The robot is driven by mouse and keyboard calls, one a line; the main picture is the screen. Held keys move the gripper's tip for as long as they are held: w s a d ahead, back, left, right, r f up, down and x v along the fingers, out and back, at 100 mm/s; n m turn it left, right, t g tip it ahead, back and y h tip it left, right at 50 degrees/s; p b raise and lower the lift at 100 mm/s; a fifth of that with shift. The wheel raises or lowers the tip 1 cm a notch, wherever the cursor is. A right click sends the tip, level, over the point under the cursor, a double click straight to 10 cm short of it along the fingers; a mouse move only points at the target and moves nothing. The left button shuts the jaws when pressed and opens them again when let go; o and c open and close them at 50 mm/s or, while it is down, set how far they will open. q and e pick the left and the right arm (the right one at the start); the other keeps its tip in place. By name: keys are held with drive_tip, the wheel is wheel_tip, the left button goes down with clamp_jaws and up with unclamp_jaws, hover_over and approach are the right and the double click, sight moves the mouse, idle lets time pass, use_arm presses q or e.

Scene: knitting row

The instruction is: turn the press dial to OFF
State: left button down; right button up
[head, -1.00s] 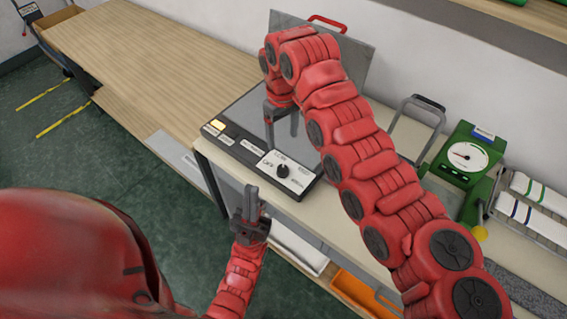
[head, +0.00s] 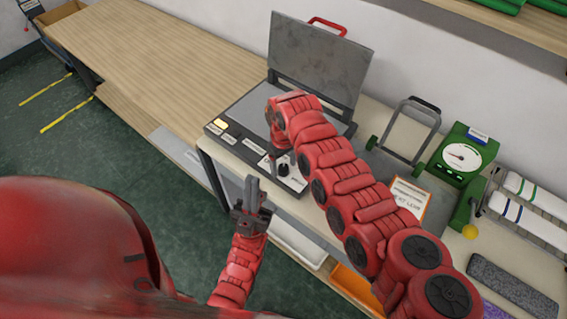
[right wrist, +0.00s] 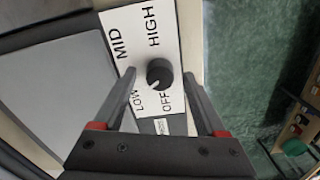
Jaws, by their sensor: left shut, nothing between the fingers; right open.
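The press (head: 240,112) stands on the bench with its grey lid (head: 315,62) raised. Its black round dial (head: 283,170) sits at the right end of the front panel. In the right wrist view the dial (right wrist: 159,72) is on a white plate (right wrist: 112,48) marked LOW, MID, HIGH and OFF. A pale mark shows on its lower-left side, toward LOW and OFF; the exact setting is unclear. My right gripper (right wrist: 159,75) is open, its fingertips on either side of the dial, contact unclear. My left gripper (head: 251,188) is shut and empty, in front of the bench.
A metal stand (head: 408,130), an orange-edged card (head: 410,201) and a green scale (head: 462,157) are right of the press. Rolled white cloths (head: 530,190) and a grey pad (head: 512,285) lie farther right. The wooden table (head: 150,60) at left is clear.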

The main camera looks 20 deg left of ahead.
clamp_jaws()
idle(0.3)
drive_tip(key=shift+w+f+n+b, duration=0.1)
drive_tip(key=shift+f+n+b, duration=0.05)
drive_tip(key=shift+n+b, duration=0.85)
drive_tip(key=n+b, duration=0.6)
drive_tip(key=b, duration=0.2)
drive_tip(key=shift+n, duration=0.4)
drive_tip(key=shift+n+b, duration=1.6)
drive_tip(key=shift+b, duration=0.1)
drive_tip(key=shift+r, duration=0.2)
